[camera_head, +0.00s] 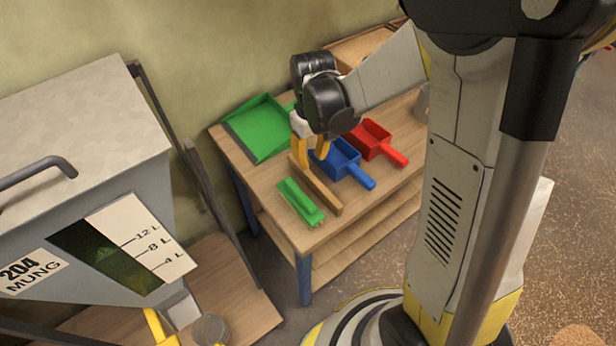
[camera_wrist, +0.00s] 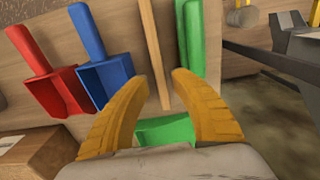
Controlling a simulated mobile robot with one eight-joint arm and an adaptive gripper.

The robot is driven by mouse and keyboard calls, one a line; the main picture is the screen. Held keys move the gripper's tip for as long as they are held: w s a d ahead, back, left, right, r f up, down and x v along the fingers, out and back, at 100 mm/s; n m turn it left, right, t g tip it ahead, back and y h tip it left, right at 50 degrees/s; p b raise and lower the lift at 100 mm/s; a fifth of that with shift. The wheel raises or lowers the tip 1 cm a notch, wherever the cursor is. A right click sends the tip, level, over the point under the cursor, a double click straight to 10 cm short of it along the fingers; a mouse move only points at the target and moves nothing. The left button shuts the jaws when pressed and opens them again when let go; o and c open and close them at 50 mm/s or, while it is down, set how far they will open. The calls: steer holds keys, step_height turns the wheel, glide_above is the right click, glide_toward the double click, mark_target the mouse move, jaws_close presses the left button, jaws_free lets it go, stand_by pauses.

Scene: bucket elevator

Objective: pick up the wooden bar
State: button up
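The wooden bar (camera_head: 322,191) is long, thin and light brown, lying on the wooden table between a green brush and a blue scoop. In the wrist view the bar (camera_wrist: 155,50) runs from the top edge down between my two yellow fingers. My gripper (camera_head: 311,158) is over the bar's far end, pointing down. In the wrist view the fingers of my gripper (camera_wrist: 162,78) are spread apart, with the bar's end showing in the gap and space on both sides. I cannot tell how far above the bar the fingertips are.
The green brush (camera_head: 302,202) lies close left of the bar; the blue scoop (camera_head: 343,163) and red scoop (camera_head: 376,145) lie to its right. A green dustpan (camera_head: 258,130) is behind, at the table's (camera_head: 284,225) left. A grey bin (camera_head: 90,180) stands to the left.

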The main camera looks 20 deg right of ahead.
mark_target(314, 179)
step_height(314, 179, down, 5)
steer(key=shift+f+b, duration=0.15)
steer(key=shift+b, duration=0.75)
steer(key=f+b, duration=0.1)
steer(key=f, duration=0.1)
steer(key=f+b, duration=0.2)
steer(key=f, duration=0.1)
steer(key=shift+s+d+f, duration=0.2)
steer(key=shift+d+f, duration=0.1)
steer(key=shift+r, duration=0.1)
jaws_close()
